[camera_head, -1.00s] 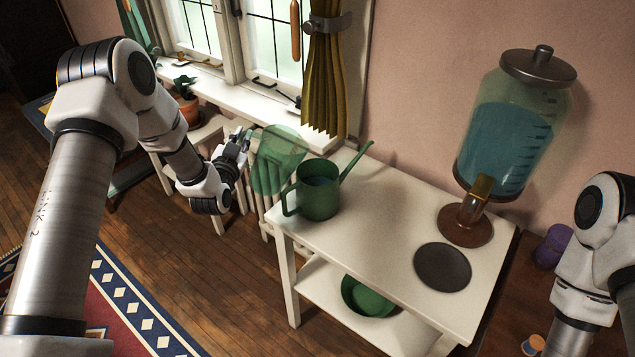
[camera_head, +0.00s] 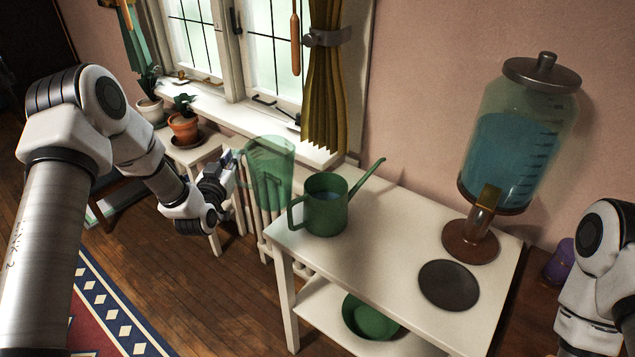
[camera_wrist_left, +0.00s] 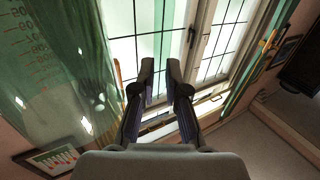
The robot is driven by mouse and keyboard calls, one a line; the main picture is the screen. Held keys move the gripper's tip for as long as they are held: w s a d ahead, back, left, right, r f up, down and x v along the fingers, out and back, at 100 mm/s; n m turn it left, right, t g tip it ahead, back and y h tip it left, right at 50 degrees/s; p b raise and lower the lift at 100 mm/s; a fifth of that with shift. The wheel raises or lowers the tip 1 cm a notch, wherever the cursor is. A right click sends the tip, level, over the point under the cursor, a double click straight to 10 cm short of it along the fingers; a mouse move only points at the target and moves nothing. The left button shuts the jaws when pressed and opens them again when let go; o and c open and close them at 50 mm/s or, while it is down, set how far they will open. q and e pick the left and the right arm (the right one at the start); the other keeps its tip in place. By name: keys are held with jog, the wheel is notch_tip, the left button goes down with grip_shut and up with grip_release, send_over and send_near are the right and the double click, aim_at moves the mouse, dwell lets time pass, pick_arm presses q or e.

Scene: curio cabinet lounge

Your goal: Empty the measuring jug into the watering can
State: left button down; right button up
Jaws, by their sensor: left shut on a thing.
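The measuring jug (camera_head: 268,172) is clear green and roughly upright in the head view, held in the air left of the watering can. My left gripper (camera_head: 232,168) is shut on its handle side. In the left wrist view the jug (camera_wrist_left: 50,75) fills the left side with red scale marks, beside my left fingers (camera_wrist_left: 160,75). I cannot tell whether liquid is in it. The green watering can (camera_head: 326,212) stands upright on the white table's left end, spout to the upper right, with bluish liquid inside. My right gripper is out of view; only its arm shows.
The white table (camera_head: 385,255) also bears a glass dispenser (camera_head: 512,140) of blue liquid and a dark round plate (camera_head: 448,286). A green bowl (camera_head: 372,318) sits on its lower shelf. Potted plants (camera_head: 184,127), a radiator and a curtain (camera_head: 325,90) are behind.

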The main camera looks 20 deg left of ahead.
pick_arm(q)
jog(key=shift+s+a+r+p, duration=0.15)
jog(key=shift+a+r+p, duration=0.45)
jog(key=shift+a+r, duration=0.35)
jog(key=shift+a+f, duration=0.1)
notch_tip(320, 180, up, 6)
jog(key=p, duration=0.4)
jog(key=shift+r+p, duration=0.25)
jog(key=shift+p, duration=0.05)
